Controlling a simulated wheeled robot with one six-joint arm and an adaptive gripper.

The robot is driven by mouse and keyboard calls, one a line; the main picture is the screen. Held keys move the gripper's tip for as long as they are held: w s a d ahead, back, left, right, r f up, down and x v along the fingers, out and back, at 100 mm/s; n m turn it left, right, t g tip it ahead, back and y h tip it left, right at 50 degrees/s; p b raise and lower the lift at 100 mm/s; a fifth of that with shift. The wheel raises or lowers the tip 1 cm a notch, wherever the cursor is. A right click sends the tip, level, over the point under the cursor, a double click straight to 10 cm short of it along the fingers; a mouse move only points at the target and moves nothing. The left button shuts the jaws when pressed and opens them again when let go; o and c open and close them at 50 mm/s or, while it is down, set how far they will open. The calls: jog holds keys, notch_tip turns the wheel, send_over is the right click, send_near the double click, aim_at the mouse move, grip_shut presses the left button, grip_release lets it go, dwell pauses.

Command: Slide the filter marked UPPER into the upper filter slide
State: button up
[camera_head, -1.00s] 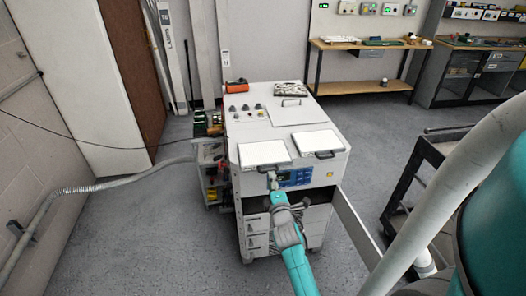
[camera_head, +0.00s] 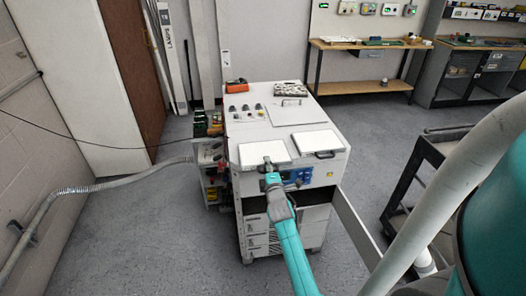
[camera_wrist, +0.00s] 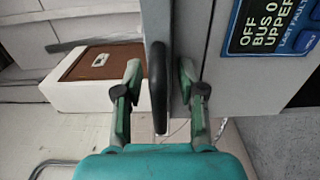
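Two white flat panels, a left one (camera_head: 258,152) and a right one (camera_head: 316,140), lie on the sloped top front of the white cabinet (camera_head: 300,103). They may be the filters, but no marking is readable on them. My gripper (camera_head: 268,164) is at the left panel's front edge and hides its handle. In the wrist view my gripper (camera_wrist: 160,92) is open, with one finger on each side of a black handle (camera_wrist: 158,85). Gaps show between the fingers and the handle. I cannot make out which opening is the upper filter slide.
A blue display (camera_wrist: 270,28) reading "OFF", "BUS 0" and "UPPER" is right of the handle in the wrist view. A dark cart (camera_head: 425,170) stands to the right. A grey hose (camera_head: 110,184) runs along the left. The floor left of the cabinet is mostly clear.

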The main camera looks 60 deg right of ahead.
grip_shut()
jog(key=shift+r, duration=0.1)
jog(key=shift+r, duration=1.45)
jog(key=v, duration=1.4)
dwell(0.6)
